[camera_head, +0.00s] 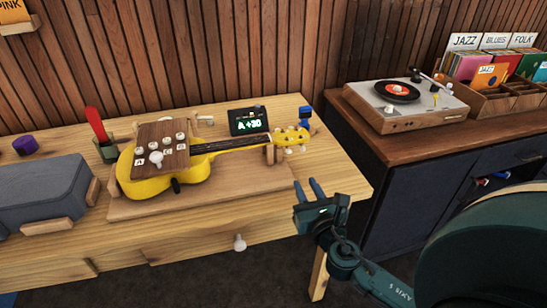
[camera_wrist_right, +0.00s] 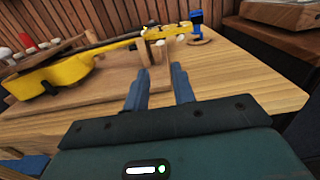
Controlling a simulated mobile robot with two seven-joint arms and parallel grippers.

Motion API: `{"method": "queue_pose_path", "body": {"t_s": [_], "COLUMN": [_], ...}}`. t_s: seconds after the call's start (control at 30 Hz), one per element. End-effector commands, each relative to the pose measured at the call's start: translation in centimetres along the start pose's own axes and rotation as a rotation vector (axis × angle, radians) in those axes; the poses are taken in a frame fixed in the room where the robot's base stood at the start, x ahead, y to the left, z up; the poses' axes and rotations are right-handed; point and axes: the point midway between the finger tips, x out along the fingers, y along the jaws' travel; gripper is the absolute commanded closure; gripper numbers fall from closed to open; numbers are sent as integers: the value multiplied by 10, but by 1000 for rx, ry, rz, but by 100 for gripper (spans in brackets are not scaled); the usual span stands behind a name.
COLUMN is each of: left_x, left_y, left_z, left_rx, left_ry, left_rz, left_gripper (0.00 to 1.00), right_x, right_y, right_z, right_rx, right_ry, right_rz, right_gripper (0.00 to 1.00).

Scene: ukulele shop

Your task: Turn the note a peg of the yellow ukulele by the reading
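The yellow ukulele (camera_head: 185,182) lies on a wooden board, neck to the right, its headstock (camera_head: 290,137) near the table's right end. Small pale pegs (camera_head: 302,148) stick out at the headstock; I cannot read which is A. A brown panel (camera_head: 163,135) over the body carries several white knobs and small letter tags, one reading A. The tuner display (camera_head: 248,121) behind the neck reads "A +30". My right gripper (camera_head: 307,188) is open and empty, in front of and below the headstock, apart from it. The ukulele also shows in the right wrist view (camera_wrist_right: 75,73). My left gripper is not in view.
The wooden board (camera_head: 215,195) under the ukulele has an upright neck support. A small blue item (camera_head: 305,113) stands behind the headstock. A red-handled item in a cup (camera_head: 105,147) and a grey-blue case (camera_head: 45,190) are left. A turntable (camera_head: 400,110) stands on the right cabinet.

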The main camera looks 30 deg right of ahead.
Motion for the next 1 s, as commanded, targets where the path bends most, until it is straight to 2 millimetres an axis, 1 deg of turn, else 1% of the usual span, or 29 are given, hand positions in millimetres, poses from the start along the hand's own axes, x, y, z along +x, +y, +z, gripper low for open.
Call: {"method": "queue_pose_path", "body": {"t_s": [0.17,0.4,0.6,0.7,0.8,1.0], "left_x": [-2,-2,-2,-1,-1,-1], "left_y": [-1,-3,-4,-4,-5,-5], "left_z": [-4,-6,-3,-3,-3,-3], "left_rx": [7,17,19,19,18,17], "left_ry": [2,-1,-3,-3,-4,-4], "left_rz": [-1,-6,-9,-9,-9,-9], "left_gripper": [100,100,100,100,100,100], "right_x": [24,75,109,120,126,128], "right_y": [0,0,0,1,0,1], "right_z": [3,2,0,0,0,-1], "right_rx": [0,2,4,4,5,5], "right_ry": [-3,-1,1,1,2,3], "right_rz": [0,-1,0,0,0,2], "right_gripper": [75,75,75,75,75,75]}}
